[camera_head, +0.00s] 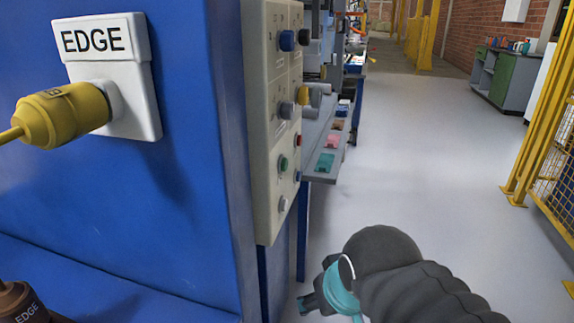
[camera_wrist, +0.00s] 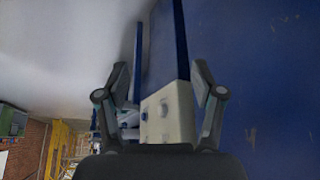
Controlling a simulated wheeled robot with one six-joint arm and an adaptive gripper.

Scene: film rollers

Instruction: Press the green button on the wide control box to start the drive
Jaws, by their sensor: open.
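The wide control box (camera_head: 263,130) is a beige panel on the side of a blue cabinet, seen at a steep angle in the head view. The green button (camera_head: 283,163) sits low on its face, with a red button (camera_head: 298,139) above and to the right. My gripper (camera_head: 312,284) is below and to the right of the box, apart from it, with its fingers partly hidden. In the wrist view my gripper (camera_wrist: 158,68) is open and empty. A beige box end (camera_wrist: 170,115) shows between its fingers; I cannot make out the green button there.
A blue cabinet (camera_head: 110,200) fills the left, with a yellow plug (camera_head: 62,115) sticking out. A grey shelf (camera_head: 320,172) with coloured cards juts out beyond the box. The grey floor (camera_head: 415,160) is clear on the right, up to a yellow fence (camera_head: 540,110).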

